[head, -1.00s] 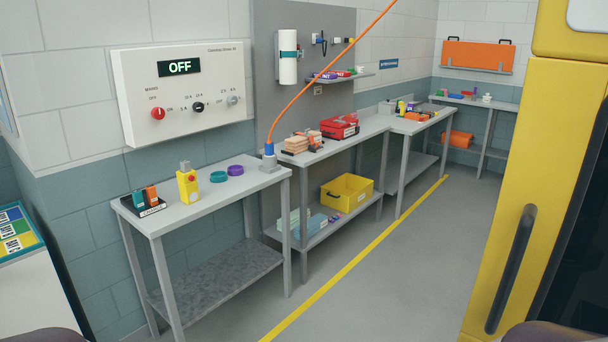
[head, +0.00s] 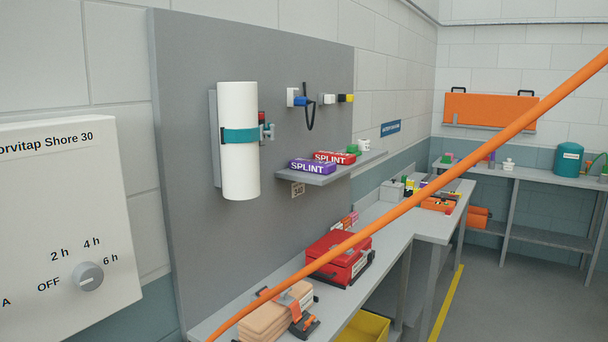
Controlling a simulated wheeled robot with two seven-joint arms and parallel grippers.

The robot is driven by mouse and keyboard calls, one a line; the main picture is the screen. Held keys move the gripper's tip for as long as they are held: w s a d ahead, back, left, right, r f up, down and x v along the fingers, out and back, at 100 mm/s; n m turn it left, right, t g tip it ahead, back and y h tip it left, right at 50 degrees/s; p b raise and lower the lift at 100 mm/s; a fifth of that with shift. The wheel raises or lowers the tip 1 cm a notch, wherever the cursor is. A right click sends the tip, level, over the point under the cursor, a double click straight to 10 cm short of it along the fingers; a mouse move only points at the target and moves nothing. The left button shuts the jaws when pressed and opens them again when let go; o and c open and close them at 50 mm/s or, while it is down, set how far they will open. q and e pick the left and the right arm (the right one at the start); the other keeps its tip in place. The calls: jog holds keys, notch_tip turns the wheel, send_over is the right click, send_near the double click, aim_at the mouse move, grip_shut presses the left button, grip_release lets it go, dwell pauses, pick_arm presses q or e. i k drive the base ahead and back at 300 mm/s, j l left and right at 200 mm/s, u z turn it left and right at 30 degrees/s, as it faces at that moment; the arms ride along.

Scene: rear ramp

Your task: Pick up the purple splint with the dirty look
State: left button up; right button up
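A purple splint (head: 312,167) with white "SPLINT" lettering lies on a small grey wall shelf (head: 345,170), at its near left end. A red splint (head: 335,157) lies just behind it on the same shelf. Whether the purple one looks dirty is too small to tell. Neither of my grippers is in the head view.
An orange cable (head: 470,140) slants across the view in front of the benches. A white cylinder (head: 239,140) hangs on the grey panel left of the shelf. Below are a red case (head: 340,258) and tan blocks (head: 275,318) on the bench.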

aim_at(304, 163)
jog(key=i, duration=0.15)
jog(key=i+l+u, duration=0.1)
jog(key=u, duration=0.4)
jog(key=l+u, duration=0.1)
jog(key=u, duration=0.35)
jog(key=i+l+u, duration=0.1)
jog(key=u, duration=0.4)
